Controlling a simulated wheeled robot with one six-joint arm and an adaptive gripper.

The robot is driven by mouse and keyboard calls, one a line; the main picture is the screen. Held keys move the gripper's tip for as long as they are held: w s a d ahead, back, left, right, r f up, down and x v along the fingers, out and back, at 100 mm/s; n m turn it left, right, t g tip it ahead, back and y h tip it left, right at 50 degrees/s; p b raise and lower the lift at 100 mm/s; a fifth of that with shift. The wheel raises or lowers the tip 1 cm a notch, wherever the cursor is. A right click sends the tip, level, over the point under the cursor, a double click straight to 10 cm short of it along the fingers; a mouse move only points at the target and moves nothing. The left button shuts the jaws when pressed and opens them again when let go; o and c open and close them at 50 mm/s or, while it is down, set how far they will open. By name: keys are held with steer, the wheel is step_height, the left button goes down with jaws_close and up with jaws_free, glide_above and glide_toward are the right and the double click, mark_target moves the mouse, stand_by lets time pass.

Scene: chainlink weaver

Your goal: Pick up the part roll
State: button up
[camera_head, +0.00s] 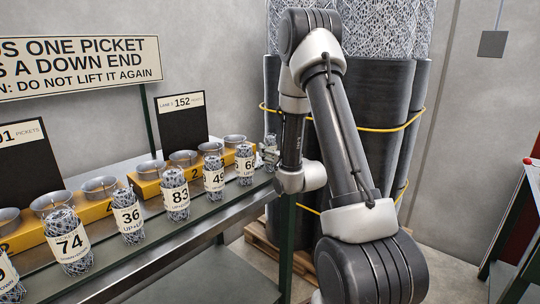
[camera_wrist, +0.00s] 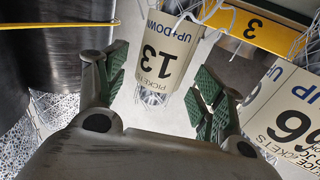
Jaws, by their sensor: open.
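Several mesh rolls with numbered white labels stand in a row on the bench (camera_head: 105,295). The label on one roll (camera_wrist: 165,52) seems to read 13, upside down in the wrist view. That roll is between my gripper's (camera_wrist: 162,90) two spread fingers, with a gap on both sides. My fingers are open and hold nothing. In the head view my gripper (camera_head: 270,152) is at the far right end of the row, and mostly hides the last roll. Nearer rolls are tagged 74 (camera_head: 70,243), 36 (camera_head: 130,218), 83 (camera_head: 177,197) and 49 (camera_head: 214,180).
A neighbouring roll (camera_wrist: 295,118) is close beside my right finger. Yellow racks (camera_head: 98,209) with metal cups stand behind the row. Large dark rolls (camera_head: 385,110) with yellow straps stand on a pallet (camera_head: 262,250) beyond the bench end. A sign (camera_head: 80,65) stands behind.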

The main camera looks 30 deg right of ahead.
mark_target(273, 148)
steer(key=shift+w, duration=1.6)
steer(key=shift+r, duration=0.1)
steer(key=c, duration=1.2)
